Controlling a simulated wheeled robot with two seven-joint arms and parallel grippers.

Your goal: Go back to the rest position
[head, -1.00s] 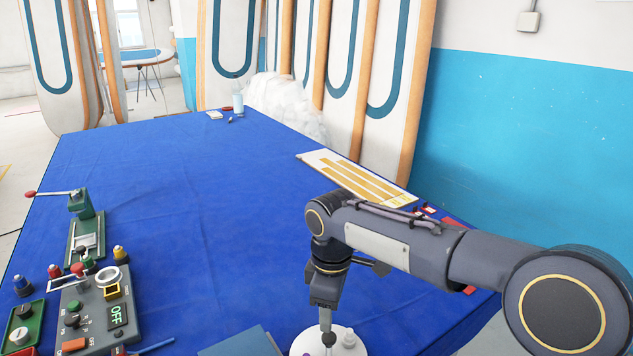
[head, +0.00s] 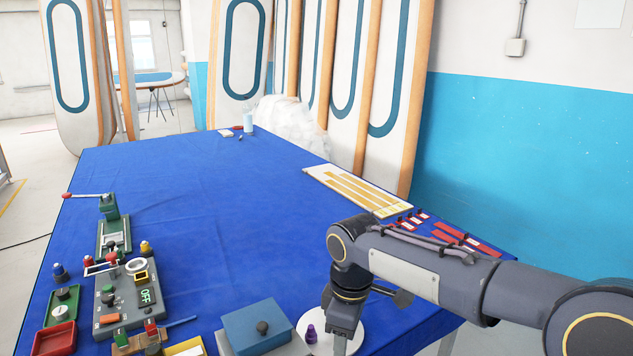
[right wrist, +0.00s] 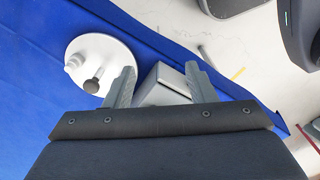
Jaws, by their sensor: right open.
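My right arm comes in from the right in the head view, and its gripper (head: 341,343) points down at the near right part of the blue table, in front of a white round disc (head: 366,336). In the right wrist view the gripper (right wrist: 162,84) is open, with its two fingers apart. A pale grey box-like shape (right wrist: 165,86) shows beyond and between the fingers; nothing appears gripped. The white disc (right wrist: 118,52), with a dark knob and a small pale piece on it, lies left of the fingers. My left gripper is not in view.
The blue table (head: 220,205) is clear in its middle. A grey control box (head: 108,316) and a green lever press (head: 112,232) stand at left. A blue box (head: 258,322) sits near the front. A striped board (head: 355,190) and red pieces (head: 470,240) lie along the right edge.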

